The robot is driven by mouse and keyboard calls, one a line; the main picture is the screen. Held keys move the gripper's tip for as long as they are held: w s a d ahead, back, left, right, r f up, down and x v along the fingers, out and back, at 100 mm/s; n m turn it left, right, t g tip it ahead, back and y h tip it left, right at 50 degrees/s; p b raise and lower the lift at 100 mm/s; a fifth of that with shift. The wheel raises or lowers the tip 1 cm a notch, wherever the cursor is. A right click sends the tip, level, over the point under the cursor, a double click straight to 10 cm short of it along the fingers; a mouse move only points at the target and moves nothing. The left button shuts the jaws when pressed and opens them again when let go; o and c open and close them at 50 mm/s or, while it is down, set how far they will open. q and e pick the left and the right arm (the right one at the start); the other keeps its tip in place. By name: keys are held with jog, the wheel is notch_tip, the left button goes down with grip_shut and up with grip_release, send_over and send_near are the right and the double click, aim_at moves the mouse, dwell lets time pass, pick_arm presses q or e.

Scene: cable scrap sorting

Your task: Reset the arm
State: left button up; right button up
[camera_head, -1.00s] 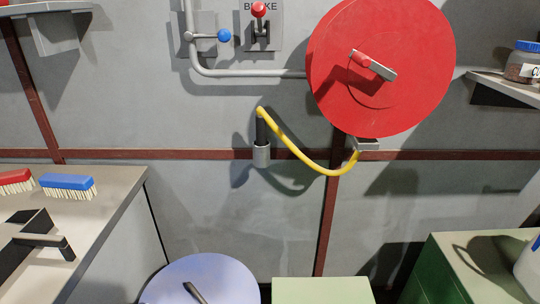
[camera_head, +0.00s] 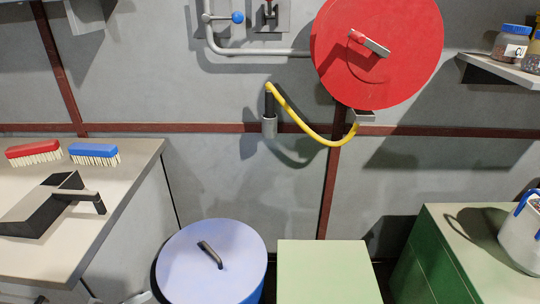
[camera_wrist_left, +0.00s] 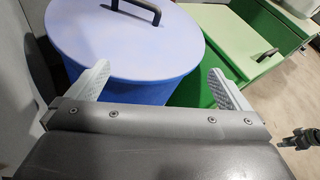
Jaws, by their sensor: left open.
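My left gripper (camera_wrist_left: 156,84) shows in the left wrist view with its two grey fingers spread wide and nothing between them. It is over the front of a round bin with a pale blue lid (camera_wrist_left: 125,35), which lies beyond the fingers; I cannot tell the gap. In the head view the same blue lid (camera_head: 212,262) with its black handle is at the bottom, and no gripper is clear there. A small dark jointed part at the right edge of the left wrist view may be my right gripper; its jaws are too small to read.
A workbench (camera_head: 130,165) at left holds a red brush (camera_head: 33,152), a blue brush (camera_head: 94,153) and a dark dustpan (camera_head: 45,205). A pale green lid (camera_head: 328,272) and a green cabinet (camera_head: 440,255) are at right. A red reel (camera_head: 375,60) with a yellow hose is on the wall.

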pick_arm(q)
jog(key=s+a+f+n+g+y, duration=0.1)
jog(key=s+a+f+n+y, duration=0.25)
jog(key=f+n, duration=0.45)
jog(key=s+a+f+n+y, duration=0.25)
jog(key=f+n+y, duration=0.2)
jog(key=n, duration=0.65)
jog(key=s+a+f+n+g+y, duration=0.1)
jog(key=s+a+f+n+y, duration=0.2)
jog(key=f+n, duration=0.55)
jog(key=s+d+f+n+g+h, duration=0.1)
jog(key=s+d+f+n+g, duration=0.3)
jog(key=s+d+f+n, duration=0.45)
jog(key=s+d+f+n+g+h, duration=0.1)
jog(key=s+d+f+n+g, duration=0.3)
jog(key=s, duration=0.8)
jog(key=s+a+r+n+p, duration=0.1)
jog(key=s+r+p, duration=0.3)
jog(key=r+p, duration=0.5)
jog(key=p, duration=0.4)
jog(key=shift+s+a, duration=0.15)
jog(key=shift+s, duration=0.2)
pick_arm(e)
jog(key=s+r, duration=0.5)
jog(key=r, duration=0.3)
